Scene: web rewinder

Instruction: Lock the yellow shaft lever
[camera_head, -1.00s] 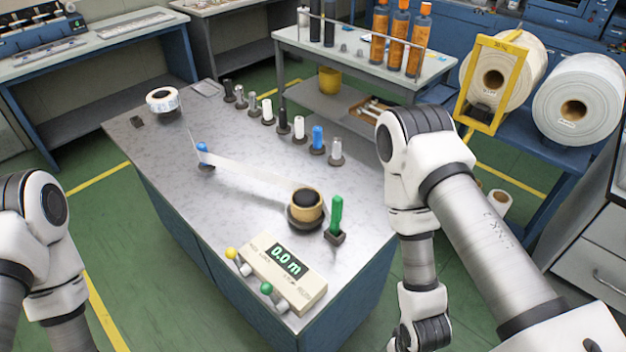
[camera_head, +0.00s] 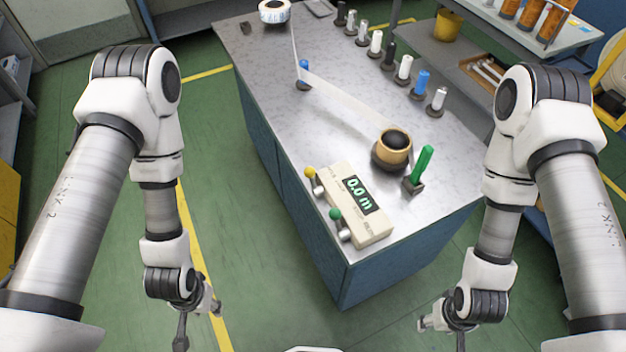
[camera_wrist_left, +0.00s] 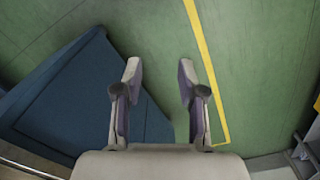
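The yellow shaft lever (camera_head: 312,179) has a round yellow knob on a short metal stem. It sits at the left side of the cream meter box (camera_head: 347,205), whose display reads 0.0 m. A green-knobbed lever (camera_head: 339,222) sits nearer me on the same side. My left gripper (camera_wrist_left: 160,70) is open and empty in the left wrist view, above the floor. In the head view my left gripper is low at left, well apart from the lever. My right gripper (camera_head: 443,330) is low at right, off the bench; its finger opening is unclear.
The grey-topped bench (camera_head: 270,80) carries a tan-cored roll (camera_head: 393,150), a web strip, a green upright handle (camera_head: 423,163) and a row of spools. A blue cabinet side (camera_wrist_left: 75,100) shows in the left wrist view. Green floor (camera_head: 245,240) lies open left of the bench.

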